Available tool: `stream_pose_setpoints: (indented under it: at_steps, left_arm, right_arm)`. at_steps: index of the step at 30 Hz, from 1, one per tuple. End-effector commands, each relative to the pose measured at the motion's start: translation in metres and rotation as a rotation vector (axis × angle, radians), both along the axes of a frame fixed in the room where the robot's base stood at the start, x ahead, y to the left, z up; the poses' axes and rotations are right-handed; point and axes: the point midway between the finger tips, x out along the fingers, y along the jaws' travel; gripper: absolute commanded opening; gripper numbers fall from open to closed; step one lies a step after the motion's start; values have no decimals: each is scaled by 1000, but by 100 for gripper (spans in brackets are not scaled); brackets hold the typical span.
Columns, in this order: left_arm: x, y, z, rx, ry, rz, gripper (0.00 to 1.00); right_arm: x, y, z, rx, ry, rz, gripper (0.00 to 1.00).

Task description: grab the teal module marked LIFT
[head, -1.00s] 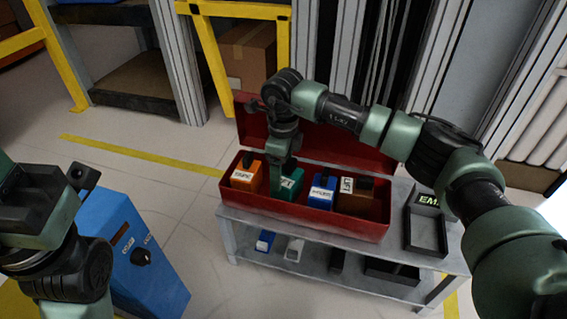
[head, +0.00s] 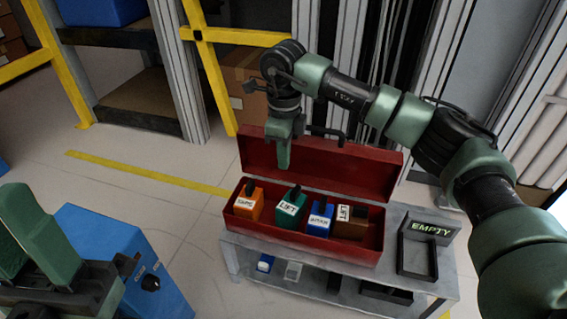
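The teal module (head: 291,208), with a white label reading LIFT and a dark handle on top, sits in the open red toolbox (head: 300,235) between an orange and a blue module. My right gripper (head: 284,165) is above the toolbox, in front of its raised lid and clear of the teal module. It holds no module; its fingers are seen nearly edge-on, so their gap is hidden. My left gripper (head: 27,200) is at the lower left, far from the toolbox, with its two green fingers apart and empty.
The toolbox also holds an orange module (head: 248,203), a blue one (head: 320,217) and a brown one (head: 352,222), also labelled LIFT. A black tray (head: 417,258) by an EMPTY sign (head: 431,229) is on the grey cart's right. A blue cabinet (head: 125,260) stands left.

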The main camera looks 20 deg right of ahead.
Motion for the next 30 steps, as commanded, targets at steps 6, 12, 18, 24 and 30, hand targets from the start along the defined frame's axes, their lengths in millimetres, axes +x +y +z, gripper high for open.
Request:
stream_pose_setpoints:
  at_steps: [6,12,18,24,30]
  left_arm:
    - [0,0,-1,0,3,0,36]
    - [0,0,-1,0,3,-1,36]
    - [0,0,-1,0,3,-1,36]
    - [0,0,-1,0,3,-1,36]
    - [-1,0,4,-1,1,-1,36]
  right_arm:
    - [0,0,2,1,-1,0,0]
    - [0,0,3,0,-1,0,26]
    - [0,0,3,0,-1,0,80]
    - [0,0,3,0,-2,0,80]
    - [1,0,11,1,-3,0,80]
